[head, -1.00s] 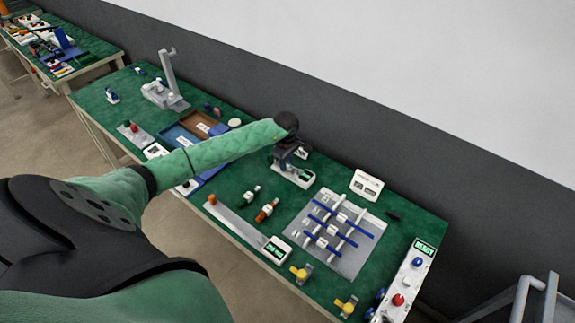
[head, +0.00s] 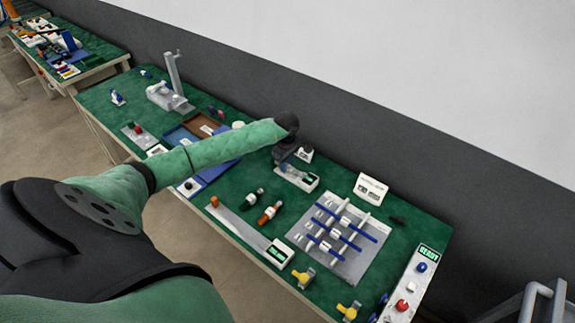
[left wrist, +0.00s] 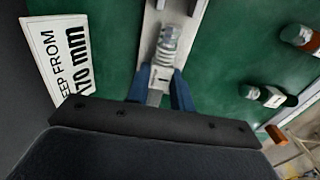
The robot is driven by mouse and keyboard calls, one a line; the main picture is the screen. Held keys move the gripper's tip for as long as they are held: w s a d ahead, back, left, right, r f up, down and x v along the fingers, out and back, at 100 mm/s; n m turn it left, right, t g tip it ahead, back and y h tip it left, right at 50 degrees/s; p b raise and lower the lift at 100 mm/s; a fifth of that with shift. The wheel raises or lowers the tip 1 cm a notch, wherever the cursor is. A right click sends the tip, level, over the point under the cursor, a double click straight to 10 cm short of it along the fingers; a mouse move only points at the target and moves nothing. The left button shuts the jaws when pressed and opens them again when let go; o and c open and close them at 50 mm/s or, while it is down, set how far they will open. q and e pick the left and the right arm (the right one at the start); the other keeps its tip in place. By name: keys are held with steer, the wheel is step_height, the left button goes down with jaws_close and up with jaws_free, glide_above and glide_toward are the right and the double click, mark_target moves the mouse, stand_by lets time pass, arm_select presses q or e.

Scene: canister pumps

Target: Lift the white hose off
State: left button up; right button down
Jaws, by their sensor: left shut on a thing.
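My left gripper (head: 286,160) reaches over the table from the left, above a narrow pale stand with a small green display (head: 308,178). In the left wrist view, the two blue fingers of the gripper (left wrist: 160,88) are closed on either side of a pale piece (left wrist: 157,82). A whitish ribbed, partly clear part (left wrist: 165,45) stretches away just beyond the fingertips, in line with this piece. I take it for the white hose or its end, but cannot be sure. The gripper hides most of it in the head view. My right gripper is not in view.
A grey plate with crossed blue and white rods (head: 349,262) lies to the right of the gripper. A white box (head: 370,188) stands behind it. Orange and green-tipped small parts (head: 269,214) lie in front. A printed sign (left wrist: 60,55) stands close to the gripper's left.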

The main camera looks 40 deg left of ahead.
arm_select(q)
steer(key=shift+a+r, duration=0.15)
steer(key=shift+a, duration=0.1)
steer(key=shift+a+r, duration=0.15)
steer(key=shift+r, duration=0.25)
steer(key=shift+r+p, duration=0.4)
steer(key=shift+r, duration=0.45)
steer(key=shift+d+r+p, duration=0.2)
steer(key=shift+r+p, duration=0.15)
steer(key=shift+r, duration=1.15)
